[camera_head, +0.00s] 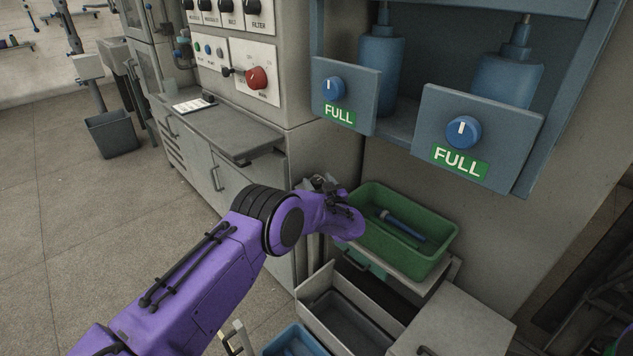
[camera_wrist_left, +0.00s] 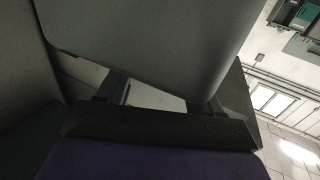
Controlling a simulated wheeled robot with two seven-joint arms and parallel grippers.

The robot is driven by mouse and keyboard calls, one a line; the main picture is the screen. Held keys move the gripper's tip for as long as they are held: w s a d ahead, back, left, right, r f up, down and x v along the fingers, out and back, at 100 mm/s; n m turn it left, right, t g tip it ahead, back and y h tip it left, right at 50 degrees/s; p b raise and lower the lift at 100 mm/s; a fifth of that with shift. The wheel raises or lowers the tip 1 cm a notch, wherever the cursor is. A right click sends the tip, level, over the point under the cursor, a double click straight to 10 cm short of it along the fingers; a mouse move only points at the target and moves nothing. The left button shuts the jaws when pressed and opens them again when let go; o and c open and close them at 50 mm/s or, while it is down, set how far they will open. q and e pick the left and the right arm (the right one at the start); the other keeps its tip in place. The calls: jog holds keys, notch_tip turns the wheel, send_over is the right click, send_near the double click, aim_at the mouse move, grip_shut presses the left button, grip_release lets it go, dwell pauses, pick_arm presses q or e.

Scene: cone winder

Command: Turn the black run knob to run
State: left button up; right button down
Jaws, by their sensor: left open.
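Several black knobs run along the top of the white control panel at the upper left in the head view; one black knob (camera_head: 253,7) sits above a small label. The labels are too small to tell which knob is the run knob. My left arm comes in from the lower left, and my left gripper (camera_head: 322,184) is partly hidden by its own wrist, low in front of the grey cabinet and beside the green bin. In the left wrist view the fingers (camera_wrist_left: 164,97) are apart, with a large grey surface close beyond them. No knob shows between them.
A red knob (camera_head: 257,78) is on the panel above a grey worktop (camera_head: 236,131). Two blue knobs (camera_head: 333,89) (camera_head: 463,131) with green FULL labels are on blue plates at the right. A green bin (camera_head: 440,240) holds a blue tool. An open drawer (camera_head: 330,325) is below.

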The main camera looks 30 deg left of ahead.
pick_arm(q)
jog(key=shift+w+a, duration=0.45)
jog(key=shift+a, duration=0.05)
jog(key=c, duration=1)
jog(key=shift+o, duration=0.2)
